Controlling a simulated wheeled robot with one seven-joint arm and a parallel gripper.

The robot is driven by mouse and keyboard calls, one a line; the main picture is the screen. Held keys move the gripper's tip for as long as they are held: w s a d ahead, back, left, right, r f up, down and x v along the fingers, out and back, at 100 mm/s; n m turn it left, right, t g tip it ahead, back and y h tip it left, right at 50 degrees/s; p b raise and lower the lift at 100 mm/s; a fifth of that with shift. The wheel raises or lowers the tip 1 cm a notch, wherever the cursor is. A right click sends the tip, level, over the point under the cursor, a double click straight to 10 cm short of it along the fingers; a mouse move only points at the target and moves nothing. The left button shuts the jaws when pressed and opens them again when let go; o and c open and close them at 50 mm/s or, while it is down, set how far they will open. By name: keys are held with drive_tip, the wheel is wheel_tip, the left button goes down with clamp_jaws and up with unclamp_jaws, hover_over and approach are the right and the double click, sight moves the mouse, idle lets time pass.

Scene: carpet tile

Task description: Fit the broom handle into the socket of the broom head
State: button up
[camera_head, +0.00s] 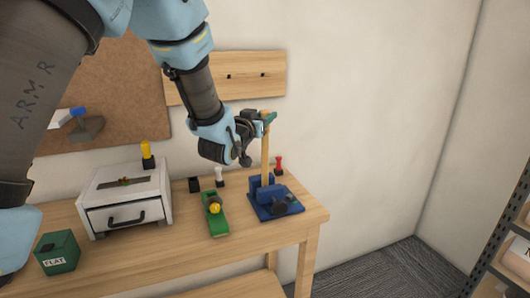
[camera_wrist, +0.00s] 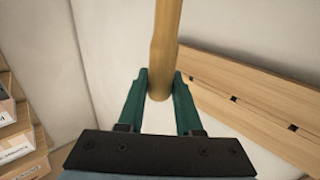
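The broom handle (camera_head: 265,158) is a pale wooden rod standing upright, its lower end at a blue vise-like fixture (camera_head: 286,205) on the bench's right end. Whether it is seated there is too small to tell. My gripper (camera_head: 268,117) is at the handle's top, with green fingertips. In the wrist view the handle (camera_wrist: 166,40) passes between the fingers of my gripper (camera_wrist: 160,78), which look pressed on both its sides, and its rounded end shows. I cannot clearly pick out a broom head or its socket.
The wooden bench (camera_head: 150,268) also holds a white drawer box (camera_head: 110,195), a green box marked FLAT (camera_head: 58,253), a green tool with a yellow knob (camera_head: 215,215) and small upright tools. A wooden wall rail (camera_head: 240,75) is behind. A shelf (camera_head: 510,235) stands at the right.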

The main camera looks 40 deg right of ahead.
clamp_jaws()
idle(0.8)
